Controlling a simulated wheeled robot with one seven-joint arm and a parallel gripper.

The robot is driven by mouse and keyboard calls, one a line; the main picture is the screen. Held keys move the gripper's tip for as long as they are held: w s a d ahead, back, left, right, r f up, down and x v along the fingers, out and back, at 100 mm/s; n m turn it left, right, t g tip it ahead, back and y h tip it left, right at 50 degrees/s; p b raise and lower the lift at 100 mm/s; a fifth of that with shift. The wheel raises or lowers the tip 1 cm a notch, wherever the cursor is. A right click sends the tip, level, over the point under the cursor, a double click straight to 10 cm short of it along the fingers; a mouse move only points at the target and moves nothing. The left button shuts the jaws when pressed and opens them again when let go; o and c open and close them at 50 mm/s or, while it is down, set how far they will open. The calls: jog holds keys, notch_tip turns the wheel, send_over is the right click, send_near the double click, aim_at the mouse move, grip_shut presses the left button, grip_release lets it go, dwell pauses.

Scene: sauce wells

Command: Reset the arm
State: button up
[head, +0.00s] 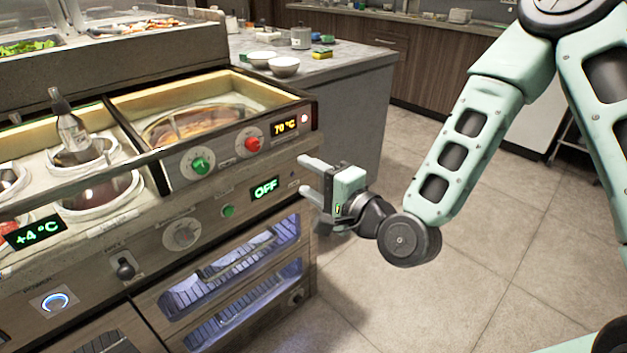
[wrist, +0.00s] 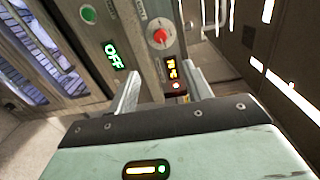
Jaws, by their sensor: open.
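My gripper (head: 306,178) is open and empty in the head view. Its fingers point left, close to the right end of the counter's front panel, near the green OFF display (head: 265,188). I cannot tell whether the fingertips touch the panel. My arm reaches in from the upper right with its elbow bent low. In the wrist view my gripper (wrist: 163,92) shows two spread fingers with nothing between them. The OFF display (wrist: 115,54) and a red knob (wrist: 159,37) are just beyond them.
The counter (head: 228,165) holds a heated well (head: 215,115) reading 70 °C and cold wells with a bottle (head: 72,132). Lit drawers (head: 235,265) are below. A grey island (head: 350,110) with bowls (head: 284,67) stands behind. The tiled floor (head: 490,240) at right is clear.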

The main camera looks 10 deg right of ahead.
jog(key=shift+s+d, duration=0.2)
jog(key=shift+s, duration=0.05)
jog(key=s+a+f+n+g+h, duration=0.3)
jog(key=s+f+n+g, duration=0.2)
jog(key=s+n+g, duration=0.55)
jog(key=s+d+r+n+g+h, duration=0.2)
jog(key=s+d+r+n+h, duration=0.1)
jog(key=s+d+n, duration=0.3)
jog(key=s+d+r+n+g+h, duration=0.2)
jog(key=s+d+r+n+h, duration=0.15)
jog(key=s, duration=0.45)
notch_tip(320, 180, up, 16)
jog(key=p, duration=1.5)
jog(key=shift+f+m+p, duration=0.15)
jog(key=shift+m+p, duration=0.15)
jog(key=shift+p, duration=0.05)
